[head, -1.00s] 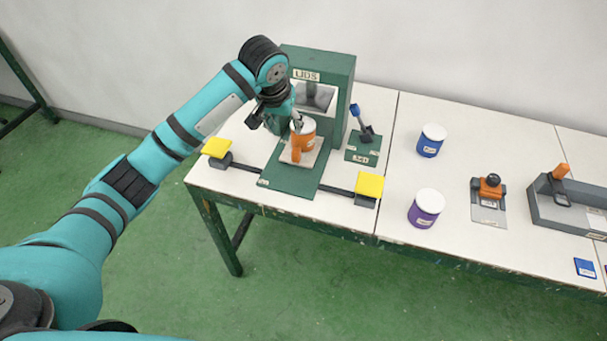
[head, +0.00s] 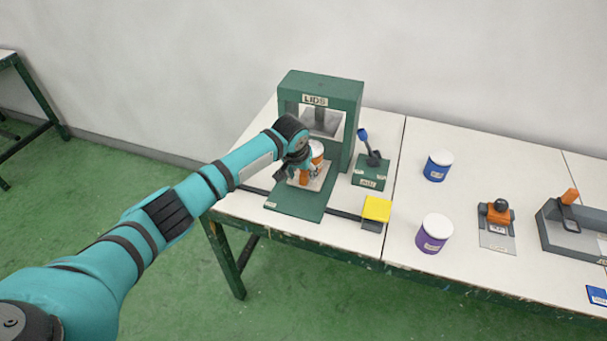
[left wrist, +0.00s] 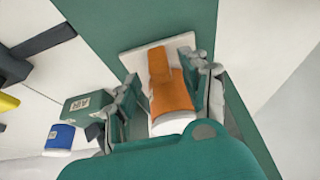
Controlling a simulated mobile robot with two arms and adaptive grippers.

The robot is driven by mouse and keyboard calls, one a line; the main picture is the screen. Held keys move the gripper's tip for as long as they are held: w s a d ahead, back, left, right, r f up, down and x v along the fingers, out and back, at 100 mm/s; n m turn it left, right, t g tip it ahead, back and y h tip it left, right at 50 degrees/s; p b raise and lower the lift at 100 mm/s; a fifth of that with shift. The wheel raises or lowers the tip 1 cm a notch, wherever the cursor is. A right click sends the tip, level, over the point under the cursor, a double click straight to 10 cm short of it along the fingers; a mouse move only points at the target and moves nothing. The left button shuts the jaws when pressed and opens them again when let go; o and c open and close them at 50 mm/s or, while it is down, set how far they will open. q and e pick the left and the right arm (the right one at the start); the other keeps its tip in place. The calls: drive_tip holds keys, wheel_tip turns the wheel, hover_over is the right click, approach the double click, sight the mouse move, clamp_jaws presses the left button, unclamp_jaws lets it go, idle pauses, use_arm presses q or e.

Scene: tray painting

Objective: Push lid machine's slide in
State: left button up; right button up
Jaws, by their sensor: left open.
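The lid machine (head: 350,95) is a green frame marked LIDS with a green base board (head: 300,203) in front. Its slide, a pale plate (head: 322,182) with an orange upright handle (head: 304,178), sits on the board in front of the frame opening. An orange can with a white lid (head: 318,148) stands on the plate, partly hidden by my gripper. My left gripper (head: 302,158) is open at the can and handle. In the left wrist view its fingers (left wrist: 170,92) lie either side of the orange can (left wrist: 172,98), with the handle (left wrist: 158,65) beyond; contact is unclear. My right gripper is out of view.
A green AIR box (head: 370,178) with a blue-tipped lever stands right of the machine. A yellow pad (head: 377,208) is at the table's front edge. Blue (head: 437,166) and purple (head: 434,232) cans and a grey orange-handled tool (head: 497,225) stand farther right.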

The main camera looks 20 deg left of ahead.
use_arm(q)
drive_tip(key=shift+x, duration=0.85)
drive_tip(key=shift+w+f, duration=0.15)
drive_tip(key=shift+f, duration=0.05)
drive_tip(key=c, duration=0.8)
clamp_jaws()
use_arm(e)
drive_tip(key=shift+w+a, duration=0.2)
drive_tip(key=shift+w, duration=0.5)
